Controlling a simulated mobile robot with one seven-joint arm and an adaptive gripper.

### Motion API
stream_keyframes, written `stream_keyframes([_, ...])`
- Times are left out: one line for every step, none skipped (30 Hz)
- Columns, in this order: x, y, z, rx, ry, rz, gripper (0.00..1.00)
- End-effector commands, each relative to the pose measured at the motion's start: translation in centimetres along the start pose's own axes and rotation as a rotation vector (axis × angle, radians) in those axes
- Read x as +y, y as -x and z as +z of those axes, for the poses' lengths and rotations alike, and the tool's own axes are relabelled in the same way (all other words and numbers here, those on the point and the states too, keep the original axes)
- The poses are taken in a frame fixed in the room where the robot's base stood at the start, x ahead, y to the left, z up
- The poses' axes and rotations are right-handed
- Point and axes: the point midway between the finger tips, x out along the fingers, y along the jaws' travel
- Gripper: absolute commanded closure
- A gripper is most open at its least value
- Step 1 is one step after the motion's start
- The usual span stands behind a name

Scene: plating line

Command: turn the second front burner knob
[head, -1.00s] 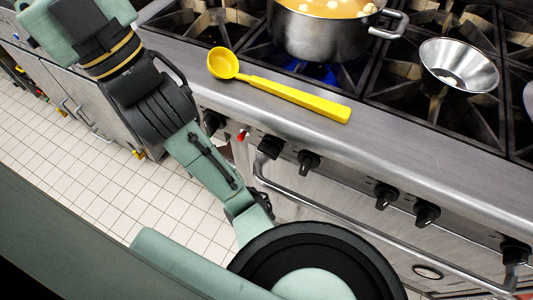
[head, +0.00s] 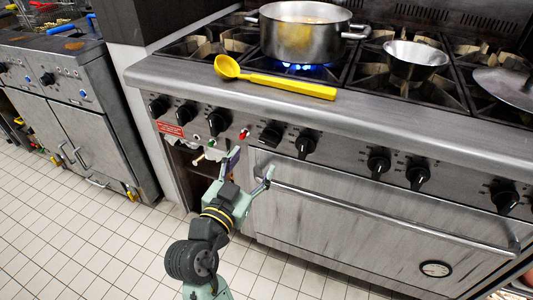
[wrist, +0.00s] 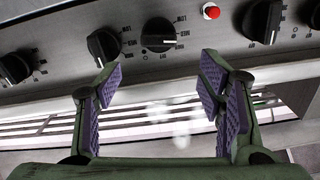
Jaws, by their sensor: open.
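Black burner knobs line the stove's front panel. The second from the left (head: 186,112) is to the left of my gripper; I cannot tell which knob the task counts as second. My gripper (head: 248,170) is open and empty, below the panel, pointing at it near the red light. In the wrist view, which seems upside down, one knob (wrist: 158,35) shows beyond the gap between my fingers (wrist: 160,78). It seems to be the knob just right of the red light (head: 271,134). Its neighbour (wrist: 103,45) is beyond the left fingertip. No knob is visibly touched.
An oven handle bar (head: 385,222) runs below the knobs on the right. A yellow ladle (head: 290,86) lies on the stove's front ledge. A pot (head: 303,40) stands over a blue flame, with a metal bowl (head: 414,60) to its right. Tiled floor in front is free.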

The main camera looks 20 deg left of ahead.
Motion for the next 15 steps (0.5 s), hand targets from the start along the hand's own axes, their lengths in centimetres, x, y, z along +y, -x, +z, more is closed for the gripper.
stream_keyframes([0.2,-0.3,0.1,-0.001,0.001,0.009,0.38])
stream_keyframes([0.3,-0.5,0.0,-0.001,0.001,0.012,0.38])
stream_keyframes([0.3,-0.9,-0.1,0.000,0.002,0.013,0.38])
stream_keyframes([0.3,-1.3,-0.1,0.000,0.002,0.013,0.38])
stream_keyframes([0.3,-1.8,-0.1,-0.001,0.002,0.012,0.38])
stream_keyframes([0.3,-2.5,-0.2,0.000,0.002,0.013,0.38])
stream_keyframes([0.3,-3.0,-0.2,0.000,0.001,0.013,0.38])
stream_keyframes([0.3,-3.6,-0.3,0.000,0.002,0.012,0.38])
stream_keyframes([0.2,-4.4,-0.3,0.000,0.002,0.011,0.38])
stream_keyframes([0.3,-5.0,-0.3,0.000,0.002,0.011,0.38])
stream_keyframes([0.3,-5.7,-0.3,0.000,0.002,0.012,0.38])
stream_keyframes([0.2,-6.4,-0.3,0.000,0.002,0.010,0.38])
stream_keyframes([0.2,-7.0,-0.2,0.000,0.002,0.010,0.38])
stream_keyframes([0.2,-7.5,-0.2,0.000,0.002,0.009,0.38])
stream_keyframes([0.3,-8.1,-0.2,0.000,0.002,0.010,0.38])
